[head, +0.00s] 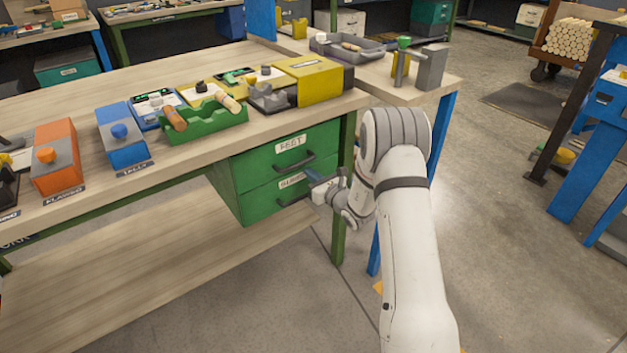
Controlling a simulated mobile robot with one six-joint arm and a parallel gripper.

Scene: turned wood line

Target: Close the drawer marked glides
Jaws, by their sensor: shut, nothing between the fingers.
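A green two-drawer unit (228,192) hangs under the wooden workbench. Its lower drawer (262,206) has a label that is partly covered; the visible letters look like the start of "glides". A dark bar handle (296,196) is on that drawer's front. The upper drawer (255,163), with a label that seems to read "feet", looks closed. I cannot tell for sure whether the lower drawer stands slightly out or is flush. My gripper (316,181) is shut and empty, close in front of the lower drawer's right part, hiding some of it. I cannot tell whether it touches.
The bench top (75,90) holds a green tray (205,125) with wooden pieces, a yellow box (315,78) and orange and blue stations. A green leg (338,235) stands right of the drawers. A lower shelf (150,275) runs beneath.

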